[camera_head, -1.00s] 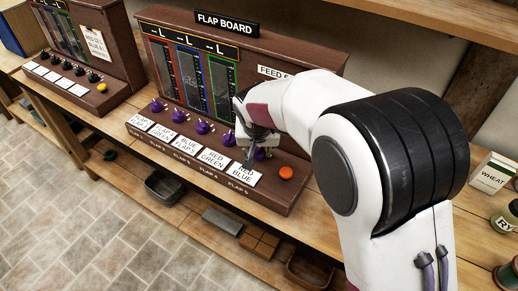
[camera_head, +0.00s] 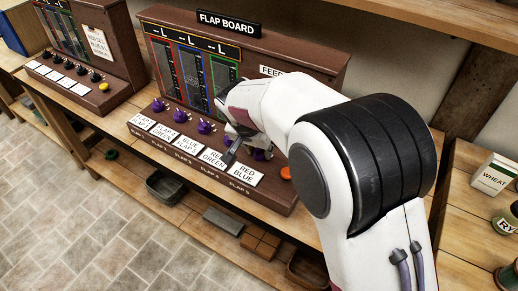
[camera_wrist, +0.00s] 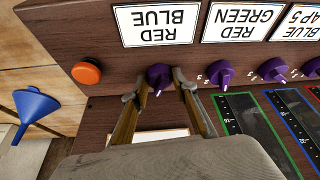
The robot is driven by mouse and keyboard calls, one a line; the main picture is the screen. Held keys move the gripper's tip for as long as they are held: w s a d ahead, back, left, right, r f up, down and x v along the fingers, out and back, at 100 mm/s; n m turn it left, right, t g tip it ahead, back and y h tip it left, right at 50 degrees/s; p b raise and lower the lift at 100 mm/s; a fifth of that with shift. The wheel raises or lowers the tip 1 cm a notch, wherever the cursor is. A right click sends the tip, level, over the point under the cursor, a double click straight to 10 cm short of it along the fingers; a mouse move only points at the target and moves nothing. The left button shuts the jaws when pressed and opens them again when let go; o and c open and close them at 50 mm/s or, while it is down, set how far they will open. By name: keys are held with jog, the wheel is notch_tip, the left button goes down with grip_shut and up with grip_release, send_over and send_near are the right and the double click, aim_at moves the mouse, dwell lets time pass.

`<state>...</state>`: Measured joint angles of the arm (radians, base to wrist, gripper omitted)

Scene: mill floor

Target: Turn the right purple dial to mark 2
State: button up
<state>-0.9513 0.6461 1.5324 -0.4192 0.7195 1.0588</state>
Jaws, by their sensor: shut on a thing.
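The right purple dial (camera_wrist: 160,77) sits on the sloped front of the flap board (camera_wrist: 60,45), by the "RED BLUE" label, which appears upside down in the wrist view. My gripper (camera_wrist: 155,86) has one finger on each side of this dial and is shut on it. In the head view the gripper (camera_head: 240,150) covers much of the dial (camera_head: 260,154). The dial's pointer and marks are hidden or too small to read.
Other purple dials (camera_head: 204,127) stand in a row to the left. An orange button (camera_head: 287,173) is to the right. A blue funnel (camera_wrist: 32,108) lies beyond the board's end. A second brown board (camera_head: 85,50) stands at the far left.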

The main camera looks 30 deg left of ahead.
jog(key=shift+s+f, duration=0.1)
jog(key=o, duration=0.8)
jog(key=shift+r, duration=0.2)
jog(key=shift+v, duration=5.85)
jog(key=shift+n, duration=0.3)
